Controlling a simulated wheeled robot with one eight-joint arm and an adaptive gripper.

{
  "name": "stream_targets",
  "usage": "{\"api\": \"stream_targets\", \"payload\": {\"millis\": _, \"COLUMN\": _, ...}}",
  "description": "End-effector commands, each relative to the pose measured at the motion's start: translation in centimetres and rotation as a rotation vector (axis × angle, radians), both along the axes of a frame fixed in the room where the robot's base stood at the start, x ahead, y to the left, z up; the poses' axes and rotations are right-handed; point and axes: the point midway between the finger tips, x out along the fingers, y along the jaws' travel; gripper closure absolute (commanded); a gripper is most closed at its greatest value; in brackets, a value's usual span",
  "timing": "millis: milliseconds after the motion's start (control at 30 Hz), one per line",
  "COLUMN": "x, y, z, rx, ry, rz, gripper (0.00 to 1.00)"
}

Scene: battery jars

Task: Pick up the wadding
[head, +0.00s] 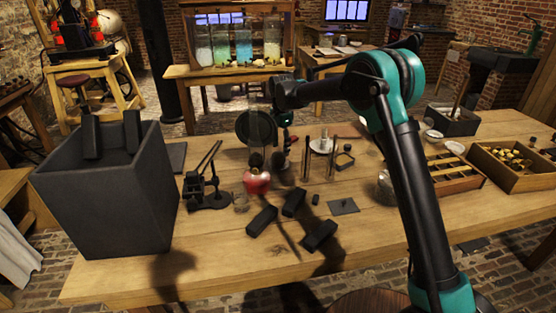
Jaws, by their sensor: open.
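I cannot make out the wadding for certain. A small red, pale-topped object (257,182) stands on the wooden table (220,262) near the middle; I cannot tell if it is the wadding. My gripper (279,162) hangs from the arm's end just above and to the right of this red object. It points down, is open, and holds nothing that I can see. Its fingers are small and dark here, and the gap between them is hard to see. A white dish (322,147) with a grey upright piece is to its right.
A large dark box (105,205) stands at the left. Several black blocks (320,235) lie in front of the gripper. A black lever device (207,185) is left of the red object. Wooden trays (515,175) sit at the right. The front table edge is mostly clear.

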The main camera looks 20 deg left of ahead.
Motion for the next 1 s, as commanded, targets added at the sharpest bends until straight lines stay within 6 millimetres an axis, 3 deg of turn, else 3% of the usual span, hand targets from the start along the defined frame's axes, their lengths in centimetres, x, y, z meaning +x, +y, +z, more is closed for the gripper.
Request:
{"api": "stream_targets", "payload": {"millis": 167, "x": 0.1, "y": 0.1, "z": -0.9, "rx": 0.0, "ry": 0.0, "rz": 0.0, "gripper": 0.4}}
{"api": "stream_targets", "payload": {"millis": 500, "x": 0.2, "y": 0.2, "z": -5.2, "rx": 0.0, "ry": 0.0, "rz": 0.0, "gripper": 0.4}}
{"api": "stream_targets", "payload": {"millis": 700, "x": 0.2, "y": 0.2, "z": -5.3, "rx": 0.0, "ry": 0.0, "rz": 0.0, "gripper": 0.4}}
{"api": "stream_targets", "payload": {"millis": 1000, "x": 0.2, "y": 0.2, "z": -5.3, "rx": 0.0, "ry": 0.0, "rz": 0.0, "gripper": 0.74}}
